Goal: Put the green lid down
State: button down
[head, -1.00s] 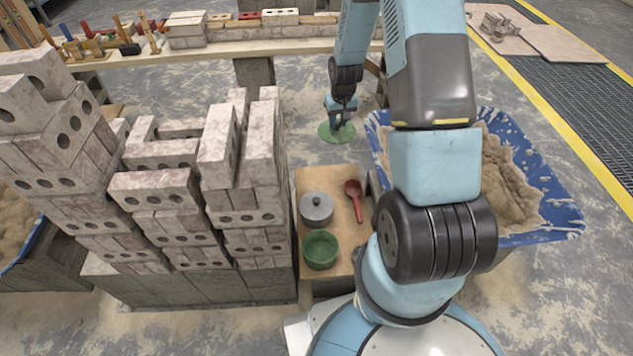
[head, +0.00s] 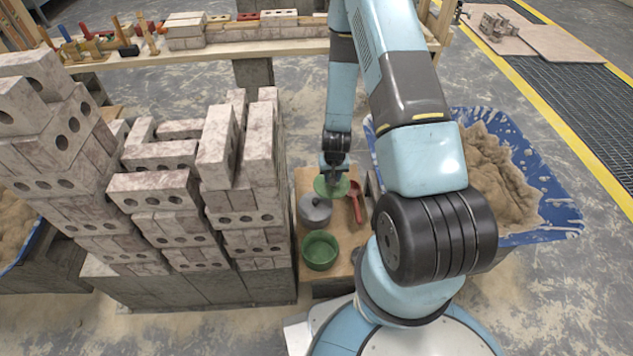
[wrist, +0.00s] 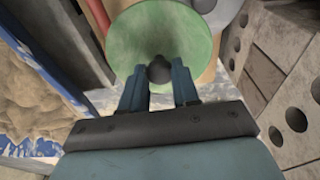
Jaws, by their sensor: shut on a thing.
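The green lid (head: 327,188) is a round disc with a dark knob, and it also shows in the wrist view (wrist: 160,38). My gripper (head: 333,173) is shut on the knob, and its two blue fingers (wrist: 160,80) stand either side of it. The lid is over the far part of the wooden board, behind the grey lidded pot (head: 315,212). In the head view it looks held above the board, but the exact height is hard to tell. A green open pot (head: 320,251) stands at the board's near left.
A red ladle (head: 355,203) lies on the right of the wooden board (head: 342,268). Stacked pale bricks (head: 240,160) rise close on the left. A blue tub of mortar (head: 545,190) stands on the right. The board's near right part is bare.

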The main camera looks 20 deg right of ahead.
jog(key=w+a+f, duration=0.1)
jog(key=w+f, duration=0.2)
jog(key=w, duration=0.1)
jog(key=w+a+f, duration=0.1)
jog(key=w+f, duration=0.2)
jog(key=w, duration=0.1)
jog(key=w+a+f, duration=0.1)
jog(key=w+f, duration=0.2)
jog(key=w, duration=0.1)
jog(key=shift+w+f, duration=0.1)
jog(key=shift+w, duration=0.3)
jog(key=shift+w+f, duration=0.3)
jog(key=shift+f, duration=0.4)
notch_tip(320, 180, down, 2)
jog(key=shift+f, duration=0.25)
jog(key=c, duration=0.8)
grip_release()
